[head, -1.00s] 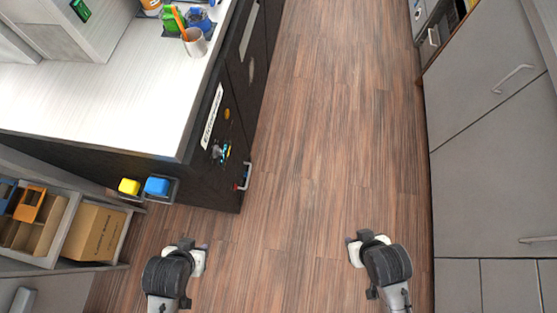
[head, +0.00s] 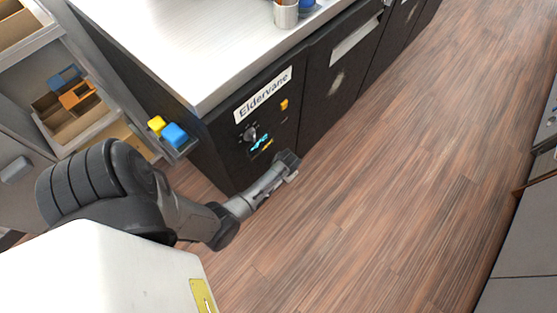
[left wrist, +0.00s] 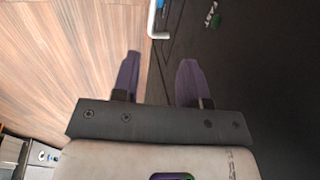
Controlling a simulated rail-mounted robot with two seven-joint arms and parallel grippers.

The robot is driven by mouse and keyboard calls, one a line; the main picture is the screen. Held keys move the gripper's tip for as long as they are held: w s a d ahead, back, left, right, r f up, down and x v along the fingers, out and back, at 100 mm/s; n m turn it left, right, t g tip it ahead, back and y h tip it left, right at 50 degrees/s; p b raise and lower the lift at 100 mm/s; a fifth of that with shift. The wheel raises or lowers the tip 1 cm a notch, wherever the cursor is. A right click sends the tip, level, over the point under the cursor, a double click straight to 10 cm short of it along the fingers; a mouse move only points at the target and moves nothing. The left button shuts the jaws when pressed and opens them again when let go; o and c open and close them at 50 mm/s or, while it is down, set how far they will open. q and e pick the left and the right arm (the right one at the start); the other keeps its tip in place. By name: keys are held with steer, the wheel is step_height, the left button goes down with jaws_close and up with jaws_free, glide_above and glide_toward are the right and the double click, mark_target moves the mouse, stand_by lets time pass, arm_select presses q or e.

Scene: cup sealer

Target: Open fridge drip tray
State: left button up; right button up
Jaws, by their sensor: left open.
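The black under-counter fridge (head: 225,150) has an "Eldervane" label (head: 263,95) and several small magnets on its door. The drip tray itself cannot be made out in the head view. My left gripper (head: 288,166) reaches to the lower right of the fridge front and covers part of it. In the left wrist view my left gripper (left wrist: 160,62) is open and empty, with two purple fingers apart. A pale bar handle (left wrist: 153,22) shows just beyond the fingertips, at the edge of the dark front, apart from them. My right gripper is out of view.
A white countertop (head: 190,45) tops the fridge, with a cup (head: 285,16) at its far edge. Blue and yellow items (head: 174,134) sit in a side holder. Open wooden floor (head: 400,180) lies to the right, up to grey cabinets (head: 525,245).

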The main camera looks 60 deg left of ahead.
arm_select(q)
steer(key=b+x, duration=0.3)
steer(key=x, duration=0.2)
steer(key=b+x, duration=0.3)
steer(key=x, duration=0.2)
steer(key=d+b+x, duration=0.1)
steer(key=b+x, duration=0.3)
steer(key=x, duration=0.1)
steer(key=shift+f, duration=0.45)
jaws_close()
